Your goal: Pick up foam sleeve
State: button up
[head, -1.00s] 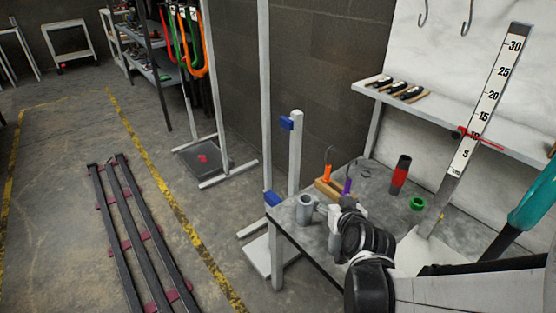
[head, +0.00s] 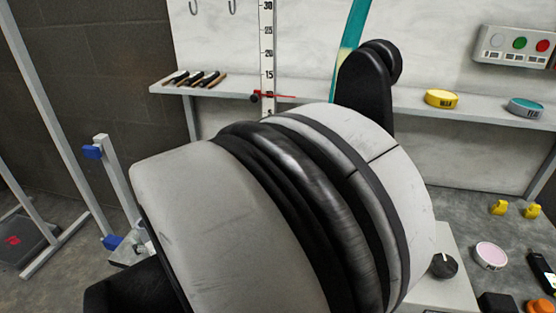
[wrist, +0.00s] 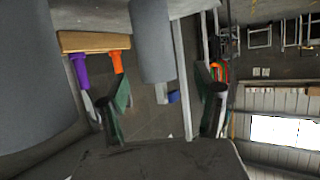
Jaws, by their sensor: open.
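A plain grey cylinder (wrist: 152,40), which looks like the foam sleeve, shows at the upper middle of the wrist view. My gripper (wrist: 165,88) is open in the wrist view, with one dark green finger on each side of a gap. The cylinder lies ahead of this gap, between the lines of the two fingers. I see no contact, and the distance is hard to tell. In the head view, my arm covers the middle, hiding my gripper and the sleeve.
A wooden block (wrist: 92,41) with a purple handle (wrist: 81,70) and an orange handle (wrist: 116,62) stands beside the cylinder. A large grey rounded shape fills the wrist view's left side. A shelf (head: 400,98) and upright scale (head: 267,55) stand behind my arm.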

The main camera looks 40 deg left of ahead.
jog(key=shift+b+x, duration=1.25)
jog(key=shift+x, duration=1.6)
jog(key=shift+w+r, duration=0.1)
jog(key=shift+w, duration=0.15)
jog(key=shift+c, duration=0.4)
jog(key=c, duration=0.9)
